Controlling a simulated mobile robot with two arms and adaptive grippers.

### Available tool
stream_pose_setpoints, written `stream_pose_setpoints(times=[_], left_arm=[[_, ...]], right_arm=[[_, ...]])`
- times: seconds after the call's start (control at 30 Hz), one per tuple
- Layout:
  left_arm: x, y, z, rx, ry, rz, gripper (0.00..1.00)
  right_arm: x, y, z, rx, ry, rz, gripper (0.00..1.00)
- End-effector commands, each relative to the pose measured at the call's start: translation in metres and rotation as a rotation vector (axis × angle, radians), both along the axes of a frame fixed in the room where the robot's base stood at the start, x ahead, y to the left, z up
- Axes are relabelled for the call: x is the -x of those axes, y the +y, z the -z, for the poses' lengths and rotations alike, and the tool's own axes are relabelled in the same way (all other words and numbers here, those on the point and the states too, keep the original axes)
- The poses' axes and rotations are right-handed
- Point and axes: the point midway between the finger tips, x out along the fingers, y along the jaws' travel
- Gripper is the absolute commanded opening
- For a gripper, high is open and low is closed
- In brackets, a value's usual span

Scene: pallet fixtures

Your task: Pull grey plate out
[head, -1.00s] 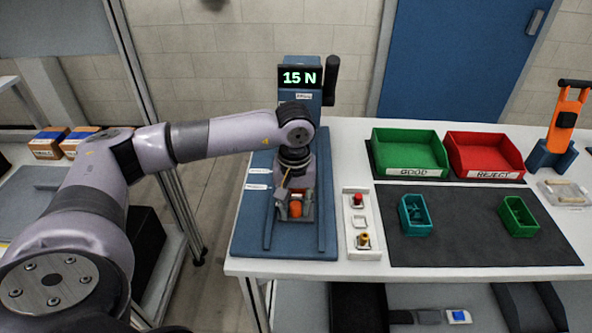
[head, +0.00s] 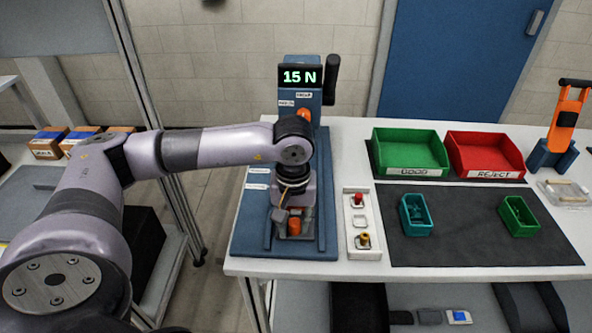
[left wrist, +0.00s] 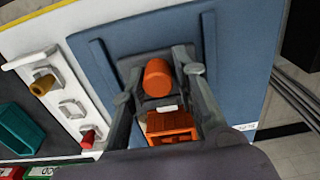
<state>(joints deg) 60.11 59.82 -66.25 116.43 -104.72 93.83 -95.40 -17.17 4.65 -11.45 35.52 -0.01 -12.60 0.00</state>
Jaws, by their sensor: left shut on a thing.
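The grey plate (head: 302,237) lies on the blue base (head: 250,237) between its two rails, near the front end. It carries an orange cylinder (head: 295,226) and an orange block, which shows in the left wrist view (left wrist: 172,125). My left gripper (head: 293,218) reaches down over the plate from above. In the left wrist view its two fingers (left wrist: 158,84) stand on either side of the plate and the orange parts, shut on the plate. The gripper hides much of the plate in the head view. My right gripper is not in view.
A blue press (head: 303,110) with a "15 N" display stands behind the base. A white button panel (head: 361,224) is close on the right. Green (head: 411,150) and red (head: 484,155) bins and two small trays stand farther right. The table's front edge is just ahead of the base.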

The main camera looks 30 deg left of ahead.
Motion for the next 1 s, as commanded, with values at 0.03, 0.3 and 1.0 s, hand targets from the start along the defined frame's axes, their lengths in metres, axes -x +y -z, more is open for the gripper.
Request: stream_pose_setpoints(times=[0.03, 0.3, 1.0], left_arm=[[0.007, -0.006, 0.013, 0.008, 0.019, 0.007, 0.02], [0.019, -0.012, 0.013, 0.008, 0.019, 0.006, 0.02], [0.04, -0.025, 0.013, 0.007, 0.018, 0.003, 0.02]], right_arm=[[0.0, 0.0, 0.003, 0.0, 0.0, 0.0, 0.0], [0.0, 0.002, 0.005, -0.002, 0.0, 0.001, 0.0], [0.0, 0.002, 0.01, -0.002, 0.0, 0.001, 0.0]])
